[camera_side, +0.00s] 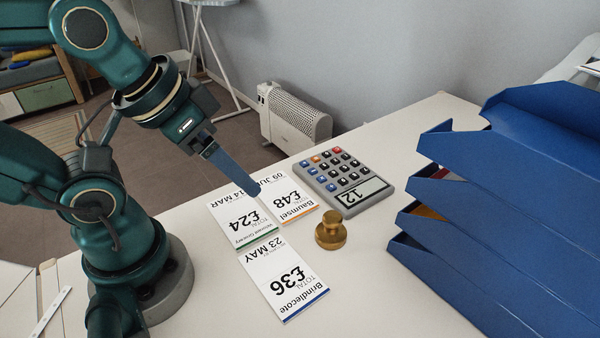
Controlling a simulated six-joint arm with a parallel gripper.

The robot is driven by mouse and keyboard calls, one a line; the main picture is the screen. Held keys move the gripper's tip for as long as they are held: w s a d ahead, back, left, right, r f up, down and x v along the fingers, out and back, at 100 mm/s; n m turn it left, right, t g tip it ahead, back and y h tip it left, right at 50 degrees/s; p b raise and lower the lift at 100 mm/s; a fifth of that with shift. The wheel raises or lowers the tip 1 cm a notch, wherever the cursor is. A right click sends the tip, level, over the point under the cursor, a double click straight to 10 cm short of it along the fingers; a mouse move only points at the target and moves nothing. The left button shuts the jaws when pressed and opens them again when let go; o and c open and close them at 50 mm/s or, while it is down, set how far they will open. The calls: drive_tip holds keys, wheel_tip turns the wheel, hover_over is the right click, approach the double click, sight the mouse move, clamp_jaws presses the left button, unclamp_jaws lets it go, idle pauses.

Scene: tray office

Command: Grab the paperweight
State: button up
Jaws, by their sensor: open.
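The paperweight (331,233) is a small brass piece with a round base and a knob on top. It stands upright on the white table, right of the receipts and below the calculator. My gripper (254,190) is above the receipts, up and to the left of the paperweight and apart from it. It is open with nothing seen between its fingers. One finger shows clearly; the other is mostly hidden behind it.
Receipts lie flat: £24 (240,222), £48 (292,199) and £36 (283,277). A grey calculator (375,193) lies behind the paperweight. Stacked blue trays (480,235) fill the right side. The table (375,290) is bare in front of the paperweight.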

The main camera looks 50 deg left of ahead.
drive_tip(key=w+r+n, duration=0.3)
drive_tip(key=w, duration=0.2)
drive_tip(key=n+g, duration=0.2)
drive_tip(key=g, duration=0.2)
hover_over(333, 215)
drive_tip(key=a, duration=0.1)
wheel_tip(333, 215, down, 8)
drive_tip(key=shift+w+r, duration=0.1)
drive_tip(key=shift+r, duration=0.1)
drive_tip(key=shift+m+g, duration=0.4)
drive_tip(key=shift+g, duration=0.4)
drive_tip(key=f, duration=0.5)
drive_tip(key=d+f, duration=0.1)
drive_tip(key=f, duration=0.1)
drive_tip(key=shift+s+f, duration=0.2)
drive_tip(key=shift+f, duration=0.8)
clamp_jaws()
